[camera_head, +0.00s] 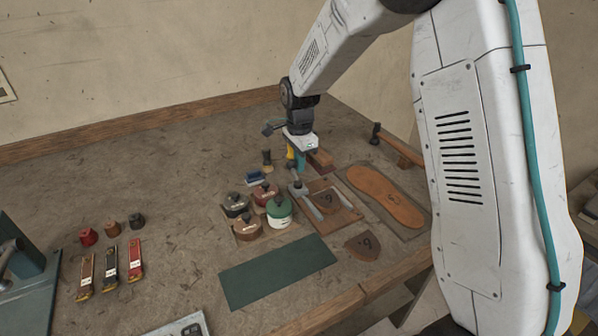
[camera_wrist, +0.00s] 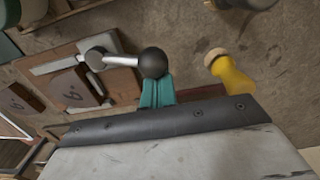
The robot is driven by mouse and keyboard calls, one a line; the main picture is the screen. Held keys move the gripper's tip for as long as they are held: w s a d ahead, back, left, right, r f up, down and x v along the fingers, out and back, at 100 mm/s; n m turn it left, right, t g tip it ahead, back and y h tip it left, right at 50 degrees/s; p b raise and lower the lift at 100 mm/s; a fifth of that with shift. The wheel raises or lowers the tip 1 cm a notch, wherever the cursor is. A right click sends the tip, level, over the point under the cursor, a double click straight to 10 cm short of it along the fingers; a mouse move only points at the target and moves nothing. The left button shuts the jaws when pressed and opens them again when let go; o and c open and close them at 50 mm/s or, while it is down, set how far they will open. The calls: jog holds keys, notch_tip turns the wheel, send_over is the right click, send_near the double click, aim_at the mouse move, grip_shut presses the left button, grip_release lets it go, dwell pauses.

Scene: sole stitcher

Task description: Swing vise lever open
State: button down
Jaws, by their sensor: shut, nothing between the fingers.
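The vise lever shows in the wrist view as a silver rod (camera_wrist: 120,62) running from a round grey pivot (camera_wrist: 97,58) to a black ball knob (camera_wrist: 152,62). It sits on a brown wooden vise board (camera_wrist: 118,82), which is in the middle right of the head view (camera_head: 345,218). My gripper (camera_wrist: 156,84) has teal fingers, which are shut and empty. The fingertips are right at the knob, which partly covers them; I cannot tell whether they touch. In the head view my gripper (camera_head: 300,165) points down over the back of the vise board, and the knob is hard to make out.
A yellow-handled tool (camera_wrist: 232,76) stands close beside my gripper. Several lidded pots (camera_head: 279,207) stand left of the vise. An orange sole (camera_head: 385,196) lies to the right, and a green mat (camera_head: 277,270) lies in front.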

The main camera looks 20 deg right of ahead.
aim_at(289, 169)
dwell(0.3)
jog(key=shift+s+a, duration=0.2)
jog(key=shift+a, duration=0.5)
jog(key=shift+s+a, duration=0.15)
jog(key=shift+a, duration=0.5)
jog(key=shift+s+a, duration=0.7)
jog(key=shift+a, duration=0.4)
jog(key=shift+d, duration=0.2)
jog(key=shift+w+d, duration=0.1)
jog(key=shift+d, duration=0.3)
